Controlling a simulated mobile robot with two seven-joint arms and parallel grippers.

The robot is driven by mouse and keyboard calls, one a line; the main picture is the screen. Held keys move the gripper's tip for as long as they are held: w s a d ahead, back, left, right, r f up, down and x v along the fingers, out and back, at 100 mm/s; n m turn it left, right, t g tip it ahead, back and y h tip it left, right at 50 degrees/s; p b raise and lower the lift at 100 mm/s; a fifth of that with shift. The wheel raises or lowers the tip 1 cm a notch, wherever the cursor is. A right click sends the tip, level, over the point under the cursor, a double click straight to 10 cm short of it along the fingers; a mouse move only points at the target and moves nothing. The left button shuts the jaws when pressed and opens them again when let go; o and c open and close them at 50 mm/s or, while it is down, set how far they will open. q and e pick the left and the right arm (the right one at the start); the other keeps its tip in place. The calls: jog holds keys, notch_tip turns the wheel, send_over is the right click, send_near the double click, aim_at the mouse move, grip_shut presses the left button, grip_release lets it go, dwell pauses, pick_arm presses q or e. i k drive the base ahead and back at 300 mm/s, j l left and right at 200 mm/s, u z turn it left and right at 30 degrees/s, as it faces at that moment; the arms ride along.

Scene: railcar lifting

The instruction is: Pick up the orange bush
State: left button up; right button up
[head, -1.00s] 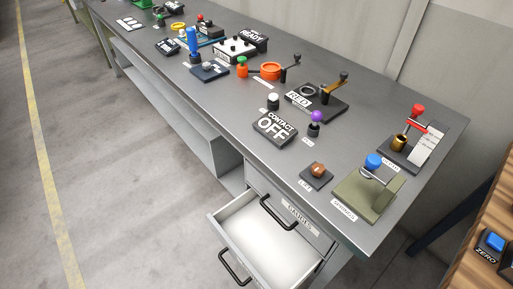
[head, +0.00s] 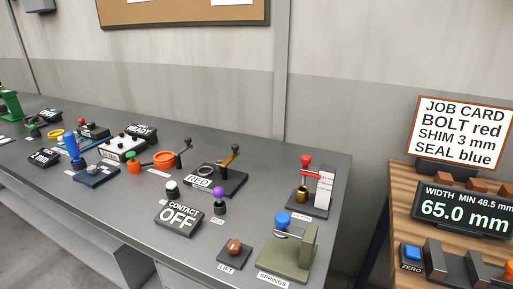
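An orange ring-shaped piece (head: 164,159) stands on the grey bench, left of a black crank. A smaller orange piece with a green top (head: 133,162) stands just left of it. The frame does not settle which of these is the orange bush. Neither of my grippers is in view.
The grey bench (head: 130,209) also holds a CONTACT OFF sign (head: 179,217), a purple knob (head: 219,195), a RED plate (head: 198,182), a LIFT button (head: 234,247) and a green SPRINGS fixture (head: 285,250). A wooden bench at right carries a job card (head: 458,132) and a width readout (head: 463,210).

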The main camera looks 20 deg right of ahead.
aim_at(302, 191)
jog(key=z, duration=1.25)
jog(key=i+l, duration=0.1)
jog(key=l, duration=0.35)
jog(key=l+z, duration=0.1)
jog(key=l, duration=0.35)
jog(key=i+l, duration=0.15)
jog(key=l, duration=0.25)
